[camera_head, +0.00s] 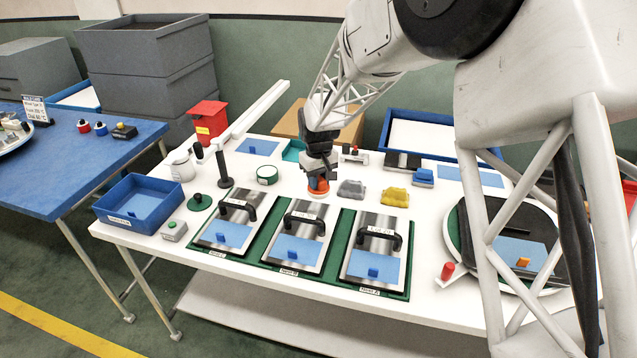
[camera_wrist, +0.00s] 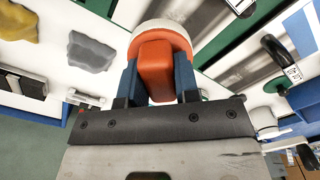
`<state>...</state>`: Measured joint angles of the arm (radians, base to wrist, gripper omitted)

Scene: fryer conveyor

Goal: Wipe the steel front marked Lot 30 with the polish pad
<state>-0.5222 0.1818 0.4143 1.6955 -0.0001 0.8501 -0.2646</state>
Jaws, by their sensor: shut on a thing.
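My gripper (camera_head: 319,176) is shut on the polish pad (camera_head: 318,187), an orange grip on a round pale base. The wrist view shows the orange grip (camera_wrist: 157,70) between my two blue fingers. Three steel fronts with black handles lie in the green frame: the left one (camera_head: 212,237), the middle one (camera_head: 278,249) and the right one (camera_head: 356,264). Each has a small label and a blue sheet. The label writing is too small to read surely. The pad is just behind the middle front's back edge; I cannot tell whether it touches anything.
A grey lump (camera_head: 351,189) and a yellow lump (camera_head: 395,197) sit right of the pad. A blue tray (camera_head: 139,203) stands at the left edge. The black upright handles on the fronts stick up.

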